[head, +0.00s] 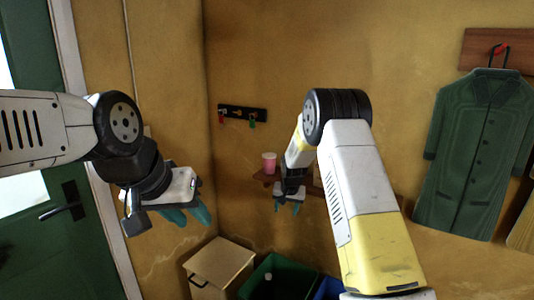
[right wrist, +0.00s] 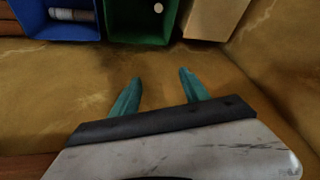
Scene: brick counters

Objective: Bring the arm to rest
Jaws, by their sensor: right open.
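My left gripper (head: 194,221) hangs at the left in the head view, its teal fingers spaced apart and empty, in front of the yellow wall and near the green door. My right gripper (head: 288,207) hangs near the wall by a small wooden shelf (head: 264,177). In the right wrist view my right gripper (right wrist: 160,76) has its two teal fingers apart with nothing between them.
A pink cup (head: 269,162) stands on the shelf. Below are a cardboard-coloured box (head: 222,262), a green bin (head: 290,266) and a blue bin (head: 328,289). A key rack (head: 243,112) and a green coat (head: 477,150) hang on the wall. The green door (head: 30,235) is at left.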

